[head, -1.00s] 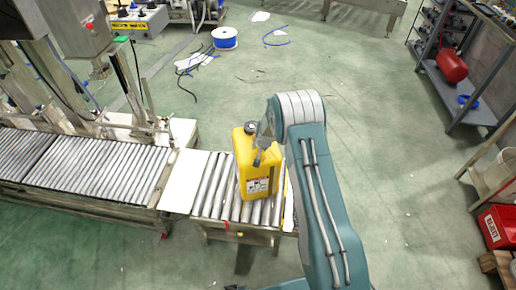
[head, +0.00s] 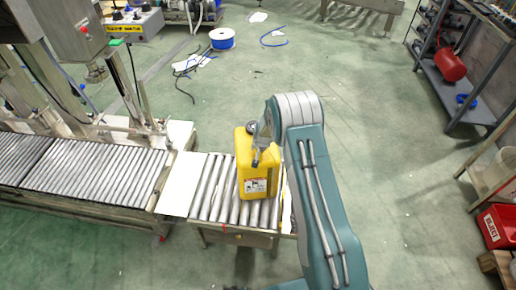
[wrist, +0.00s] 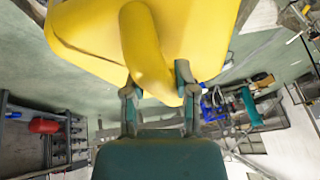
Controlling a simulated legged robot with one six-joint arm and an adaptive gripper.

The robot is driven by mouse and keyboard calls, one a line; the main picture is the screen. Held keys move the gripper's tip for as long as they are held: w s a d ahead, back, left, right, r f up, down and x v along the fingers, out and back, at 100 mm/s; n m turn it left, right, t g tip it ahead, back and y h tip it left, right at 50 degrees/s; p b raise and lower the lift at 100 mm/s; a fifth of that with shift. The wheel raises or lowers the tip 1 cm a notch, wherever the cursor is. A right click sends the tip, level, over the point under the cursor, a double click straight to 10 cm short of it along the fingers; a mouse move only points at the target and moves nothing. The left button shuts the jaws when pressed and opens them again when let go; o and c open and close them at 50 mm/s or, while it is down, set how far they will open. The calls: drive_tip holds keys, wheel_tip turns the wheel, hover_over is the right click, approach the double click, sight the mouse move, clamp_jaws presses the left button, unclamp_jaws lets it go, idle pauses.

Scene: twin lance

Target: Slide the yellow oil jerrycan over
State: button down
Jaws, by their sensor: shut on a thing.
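The yellow oil jerrycan (head: 258,174) stands upright on the short roller conveyor (head: 212,190), with a black cap on top and a white label low on its front. In the wrist view the yellow jerrycan (wrist: 200,30) fills the top of the picture, with its handle running down between the fingers. My gripper (wrist: 158,90) is shut on that handle, one finger on each side. In the head view my gripper (head: 262,148) is at the jerrycan's upper right side, partly hidden by my arm.
A white plate (head: 184,184) bridges the short conveyor and the longer roller conveyor (head: 95,170) at the left. A red reject bin (head: 498,228) stands at the right. A blue cable spool (head: 222,39) and loose cables lie on the floor behind. Open floor lies right of my arm.

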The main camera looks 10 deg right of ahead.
drive_tip(key=shift+a+r, duration=0.1)
drive_tip(key=c, duration=0.6)
unclamp_jaws()
drive_tip(key=shift+o, duration=1.4)
drive_tip(key=shift+s, duration=0.1)
drive_tip(key=v, duration=1.1)
drive_tip(key=shift+s+r, duration=0.25)
drive_tip(key=shift+r, duration=0.05)
